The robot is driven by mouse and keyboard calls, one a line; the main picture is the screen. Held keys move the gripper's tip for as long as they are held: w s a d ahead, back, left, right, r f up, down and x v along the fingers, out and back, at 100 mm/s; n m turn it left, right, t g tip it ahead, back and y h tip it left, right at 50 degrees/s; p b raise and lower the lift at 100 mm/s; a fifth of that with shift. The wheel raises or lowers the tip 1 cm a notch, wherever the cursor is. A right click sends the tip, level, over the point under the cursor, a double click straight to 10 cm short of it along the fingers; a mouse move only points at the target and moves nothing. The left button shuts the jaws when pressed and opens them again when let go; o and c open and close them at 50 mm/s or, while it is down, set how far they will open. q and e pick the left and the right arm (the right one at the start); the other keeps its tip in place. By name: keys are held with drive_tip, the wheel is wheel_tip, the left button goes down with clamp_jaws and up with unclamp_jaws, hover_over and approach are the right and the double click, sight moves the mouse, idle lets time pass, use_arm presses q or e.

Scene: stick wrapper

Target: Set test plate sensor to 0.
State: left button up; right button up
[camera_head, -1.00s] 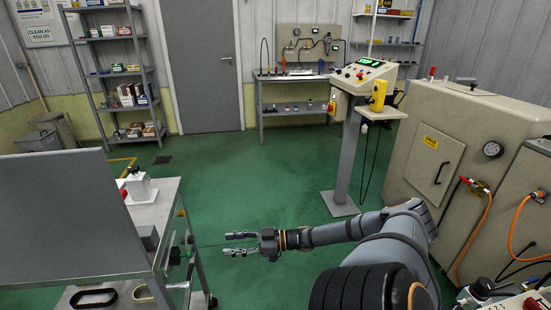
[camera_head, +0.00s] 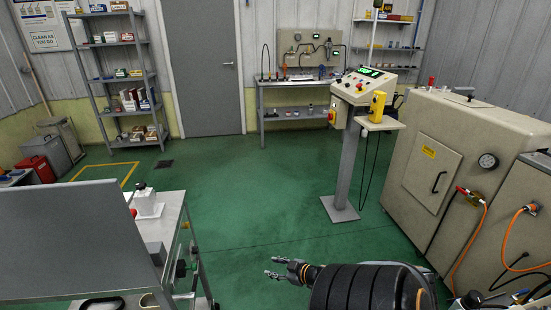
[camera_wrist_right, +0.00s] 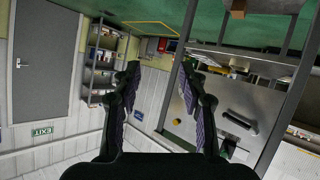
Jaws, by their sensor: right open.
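My right gripper (camera_head: 272,267) is low in the head view, open and empty, its fingers pointing left above the green floor. In the right wrist view the two fingers (camera_wrist_right: 158,68) are spread with nothing between them. My left gripper is not in view. A board with pipes and small lit displays (camera_head: 310,45) stands over a bench at the back wall, far from my gripper. A console with a green display (camera_head: 365,84) stands on a post at centre right. I cannot tell which part is the test plate sensor.
A grey cart (camera_head: 168,228) with an upright panel is near on the left. A beige cabinet (camera_head: 461,142) with a gauge and hoses fills the right. A shelf rack (camera_head: 119,77) stands by the grey door (camera_head: 204,80). The green floor (camera_head: 262,195) between is clear.

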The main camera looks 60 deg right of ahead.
drive_tip(key=shift+s+f, duration=0.25)
drive_tip(key=shift+f, duration=0.15)
